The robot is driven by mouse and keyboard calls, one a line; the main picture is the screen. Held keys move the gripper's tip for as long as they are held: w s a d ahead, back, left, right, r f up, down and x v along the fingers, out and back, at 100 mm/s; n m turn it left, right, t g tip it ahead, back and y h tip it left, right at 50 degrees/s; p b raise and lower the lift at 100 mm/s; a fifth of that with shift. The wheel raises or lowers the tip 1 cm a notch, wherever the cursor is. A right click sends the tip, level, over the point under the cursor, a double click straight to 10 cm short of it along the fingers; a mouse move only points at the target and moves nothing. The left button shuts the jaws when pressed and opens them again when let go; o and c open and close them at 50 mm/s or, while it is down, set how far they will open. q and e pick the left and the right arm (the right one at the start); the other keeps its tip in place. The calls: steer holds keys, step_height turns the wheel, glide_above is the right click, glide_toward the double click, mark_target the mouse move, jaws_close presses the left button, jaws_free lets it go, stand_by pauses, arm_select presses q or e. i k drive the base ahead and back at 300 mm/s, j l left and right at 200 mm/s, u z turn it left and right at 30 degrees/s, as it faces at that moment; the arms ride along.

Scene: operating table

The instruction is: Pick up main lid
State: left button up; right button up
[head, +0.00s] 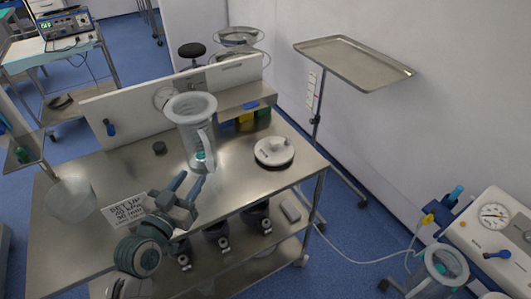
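The main lid appears to be the round white disc (273,152) with a raised fitting on top, lying flat near the right end of the steel table (245,185). My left gripper (187,182) is over the front middle of the table, left of the lid and clearly apart from it. Its two blue-grey fingers are spread and nothing shows between them. My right gripper is not in the view.
A tall clear graduated jar (192,130) stands between the gripper and the back panel. A small dark cap (159,147), a printed sign (128,209) and a translucent container (70,200) are on the left. Bare steel lies between my gripper and the lid.

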mark_target(273, 150)
steer(key=i+l, duration=0.1)
steer(key=l, duration=1)
steer(key=i+l+u, duration=0.1)
steer(key=l, duration=1)
